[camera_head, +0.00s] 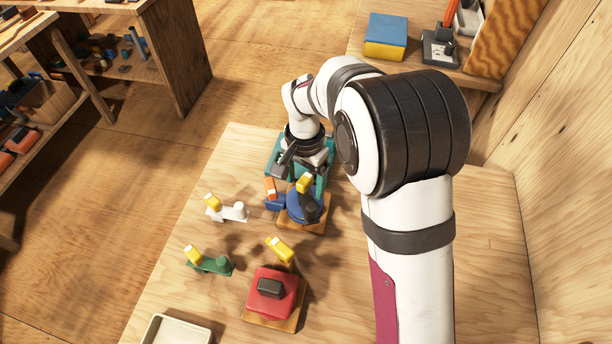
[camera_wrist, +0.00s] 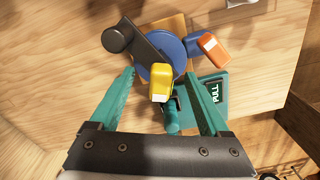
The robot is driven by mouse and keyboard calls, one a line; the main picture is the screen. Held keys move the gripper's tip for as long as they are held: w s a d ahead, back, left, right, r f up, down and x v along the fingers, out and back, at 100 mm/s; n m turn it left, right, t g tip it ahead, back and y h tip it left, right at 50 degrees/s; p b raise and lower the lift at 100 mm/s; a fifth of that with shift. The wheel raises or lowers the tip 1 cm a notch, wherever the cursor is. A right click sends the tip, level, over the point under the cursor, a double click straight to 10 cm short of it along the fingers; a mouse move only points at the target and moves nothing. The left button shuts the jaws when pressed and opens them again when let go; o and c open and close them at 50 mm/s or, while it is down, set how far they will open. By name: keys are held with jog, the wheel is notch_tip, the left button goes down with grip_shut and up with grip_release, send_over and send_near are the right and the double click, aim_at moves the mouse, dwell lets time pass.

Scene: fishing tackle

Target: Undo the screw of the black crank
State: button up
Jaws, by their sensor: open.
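The black crank (camera_wrist: 148,44) lies across the blue reel (camera_wrist: 190,45) in the wrist view, its round black knob at the upper left. A yellow-headed screw (camera_wrist: 160,82) sits at its near end; it also shows in the head view (camera_head: 304,184). My gripper (camera_wrist: 160,78) is open and empty, with teal fingers to the left and right of the yellow head, apart from it. The height between fingertips and screw cannot be told. In the head view my gripper's tips are partly hidden by my own wrist.
An orange piece (camera_wrist: 212,48) on a blue arm sits beside the reel.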

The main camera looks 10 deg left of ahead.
notch_tip(320, 180, up, 7)
jog(key=shift+c, duration=0.6)
notch_tip(320, 180, up, 2)
jog(key=shift+r, duration=0.25)
jog(key=shift+c, duration=1)
jog(key=shift+f, duration=4.75)
